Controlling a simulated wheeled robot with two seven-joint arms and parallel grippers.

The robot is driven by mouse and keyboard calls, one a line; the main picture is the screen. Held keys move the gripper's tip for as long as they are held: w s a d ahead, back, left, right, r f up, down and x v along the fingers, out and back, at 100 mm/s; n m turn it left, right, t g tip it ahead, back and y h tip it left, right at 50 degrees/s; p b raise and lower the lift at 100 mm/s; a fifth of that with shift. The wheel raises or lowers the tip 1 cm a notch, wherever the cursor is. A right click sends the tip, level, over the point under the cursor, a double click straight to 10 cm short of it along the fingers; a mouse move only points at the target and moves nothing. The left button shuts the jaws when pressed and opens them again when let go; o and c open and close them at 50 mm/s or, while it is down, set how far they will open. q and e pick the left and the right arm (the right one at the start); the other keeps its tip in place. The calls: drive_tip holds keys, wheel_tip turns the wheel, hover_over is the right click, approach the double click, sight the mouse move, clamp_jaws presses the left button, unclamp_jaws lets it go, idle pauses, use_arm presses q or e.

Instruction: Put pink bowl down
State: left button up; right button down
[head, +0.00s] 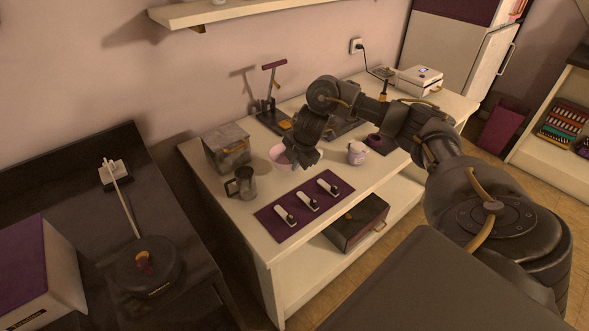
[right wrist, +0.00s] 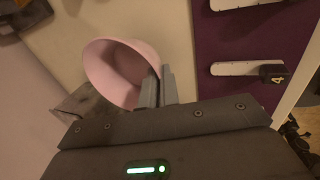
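The pink bowl (head: 279,156) is over the white table, behind the purple mat, partly hidden by my right gripper. My right gripper (head: 302,161) points down at the bowl's right side. In the right wrist view, its two fingers (right wrist: 158,88) are close together at the rim of the pink bowl (right wrist: 120,65), with the bowl's wall between them. The bowl's inside shows in that view. I cannot tell whether its base touches the table. My left gripper is not in view.
A metal pitcher (head: 241,184) and a grey box (head: 227,149) stand left of the bowl. A purple mat (head: 270,222) with three white-handled items lies in front. A small white cup (head: 357,153) stands to the right. A tamper-like press (head: 271,95) stands behind.

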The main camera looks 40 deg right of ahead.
wheel_tip(320, 180, down, 3)
drive_tip(key=shift+w+a+f+b, duration=0.1)
drive_tip(key=shift+w+a+b, duration=0.05)
drive_tip(key=shift+b, duration=0.3)
drive_tip(key=shift+f, duration=0.25)
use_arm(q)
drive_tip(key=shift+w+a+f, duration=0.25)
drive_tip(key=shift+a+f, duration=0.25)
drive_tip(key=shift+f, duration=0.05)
use_arm(e)
drive_tip(key=c, duration=1.6)
unclamp_jaws()
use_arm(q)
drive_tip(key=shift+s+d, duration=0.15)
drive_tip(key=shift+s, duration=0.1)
